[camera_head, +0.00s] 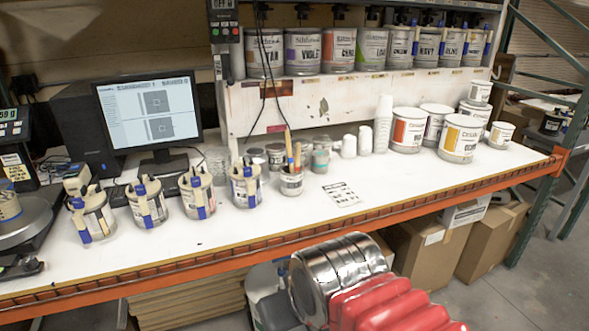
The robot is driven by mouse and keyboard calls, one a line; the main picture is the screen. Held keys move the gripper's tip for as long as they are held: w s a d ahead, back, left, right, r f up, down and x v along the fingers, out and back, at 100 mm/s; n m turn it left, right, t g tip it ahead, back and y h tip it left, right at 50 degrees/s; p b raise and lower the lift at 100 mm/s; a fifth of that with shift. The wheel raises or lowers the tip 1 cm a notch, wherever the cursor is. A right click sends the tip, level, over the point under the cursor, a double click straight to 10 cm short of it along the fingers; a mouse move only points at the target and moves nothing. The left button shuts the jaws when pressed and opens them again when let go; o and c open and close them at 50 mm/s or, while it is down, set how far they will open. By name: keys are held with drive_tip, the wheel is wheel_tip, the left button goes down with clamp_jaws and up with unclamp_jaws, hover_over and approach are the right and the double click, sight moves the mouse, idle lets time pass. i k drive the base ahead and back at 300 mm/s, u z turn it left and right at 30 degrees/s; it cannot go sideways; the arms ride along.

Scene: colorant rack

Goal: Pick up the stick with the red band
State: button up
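Two wooden sticks (289,150) stand upright, slightly tilted, in a small labelled can on the white bench. Their lower ends are hidden inside the can (291,186). The sticks look tan and brownish; a red band cannot be made out on either at this size. Several labelled tins along the bench's left part, such as one tin (147,204), carry pale clips or sticks with blue parts. My gripper is not in view; a silver and red body, which seems to be part of my arm, shows at the bottom, in front of the bench and apart from the can.
The white bench (240,226) has an orange front rail (200,262). A printed card (342,194) lies right of the can. Behind are small jars, cups and a shelf of large tins. A monitor (150,113) stands left; cardboard boxes (425,247) sit below. The bench front right is clear.

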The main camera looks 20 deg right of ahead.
sight(298, 145)
drive_tip(key=i, duration=1)
